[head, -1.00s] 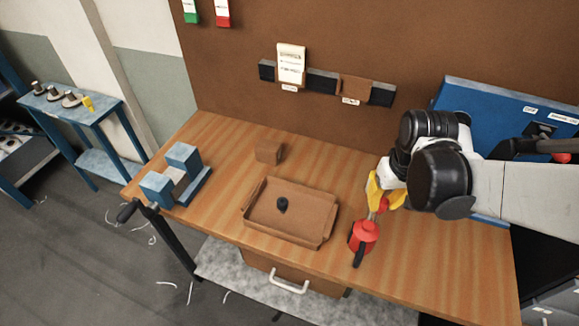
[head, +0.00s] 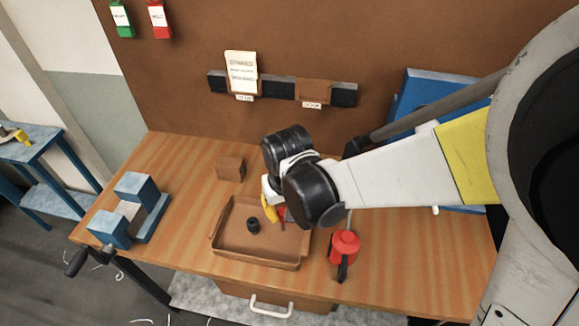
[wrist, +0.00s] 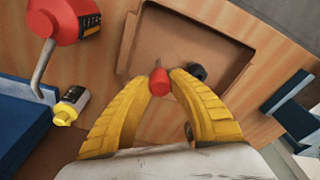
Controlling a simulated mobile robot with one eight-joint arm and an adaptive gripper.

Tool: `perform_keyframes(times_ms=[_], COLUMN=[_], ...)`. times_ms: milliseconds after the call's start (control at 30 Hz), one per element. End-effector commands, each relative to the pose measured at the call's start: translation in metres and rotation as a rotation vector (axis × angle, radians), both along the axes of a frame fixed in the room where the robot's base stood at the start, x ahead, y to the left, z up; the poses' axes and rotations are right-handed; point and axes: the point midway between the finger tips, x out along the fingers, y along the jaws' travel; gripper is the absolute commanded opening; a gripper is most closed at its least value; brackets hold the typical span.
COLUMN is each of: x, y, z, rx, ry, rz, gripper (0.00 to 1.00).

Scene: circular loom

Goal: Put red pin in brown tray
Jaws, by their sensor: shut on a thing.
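The red pin (wrist: 159,84) is between the yellow fingertips of my gripper (wrist: 160,78) in the wrist view, and the gripper is shut on it. A thin grey tip shows at its far end. The brown tray (head: 260,261) lies on the wooden bench in the head view. My gripper (head: 275,212) is over the tray's back right part, and the wrist view also shows the pin against the tray floor (wrist: 195,38). Its height above the floor is hard to tell. In the head view my wrist hides most of the pin. A small black part (head: 253,226) lies in the tray.
A red oil can (head: 345,246) stands right of the tray. A brown block (head: 230,168) sits behind it, and a blue vise (head: 130,212) is at the left. A yellow-capped bottle (wrist: 70,106) shows in the wrist view. The bench's front right is clear.

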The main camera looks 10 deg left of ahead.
Motion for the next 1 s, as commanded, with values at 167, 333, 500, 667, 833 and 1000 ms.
perform_keyframes(times_ms=[167, 333, 500, 667, 833, 1000], x=[0.0, 0.0, 0.0, 0.0, 0.0, 0.0], y=[0.001, 0.001, 0.001, 0.001, 0.001, 0.001], z=[-0.018, -0.041, -0.04, -0.044, -0.043, -0.043], rx=[0.0, 0.0, 0.0, 0.0, 0.0, 0.0], ry=[0.0, 0.0, 0.0, 0.0, 0.0, 0.0], rz=[0.0, 0.0, 0.0, 0.0, 0.0, 0.0], gripper=[0.0, 0.0, 0.0, 0.0, 0.43, 0.43])
